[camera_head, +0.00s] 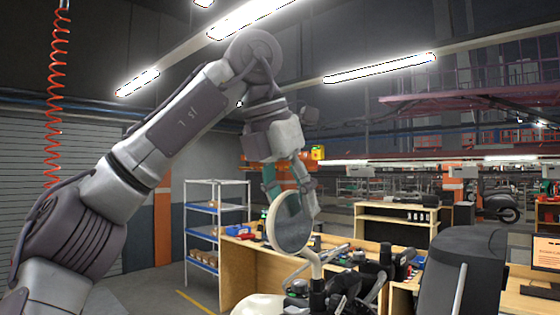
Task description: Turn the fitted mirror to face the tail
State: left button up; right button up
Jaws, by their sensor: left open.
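The fitted mirror (289,223) is a round disc with a pale rim on a light stalk (315,264). The stalk rises from the handlebar area (335,290) of a scooter with a cream body (262,305) at the bottom of the view. The glass side is seen at an angle and looks dark grey. My left gripper (292,198) points down at the top of the mirror with its fingers apart, one on each side of the upper rim. I cannot tell whether either finger touches it. My right gripper is not in view.
A wooden workbench (245,275) stands behind the mirror, with small items on top. A blue-and-white shelf rack (203,238) stands to its left. A red coiled hose (57,95) hangs at the far left. Another parked scooter (497,205) is far back right.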

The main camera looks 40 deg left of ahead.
pick_arm(q)
jog(key=v, duration=0.7)
jog(key=shift+s+r, duration=0.1)
jog(key=shift+s, duration=0.1)
jog(key=shift+s+r, duration=0.15)
jog(key=shift+r, duration=0.5)
jog(key=shift+s+a, duration=0.1)
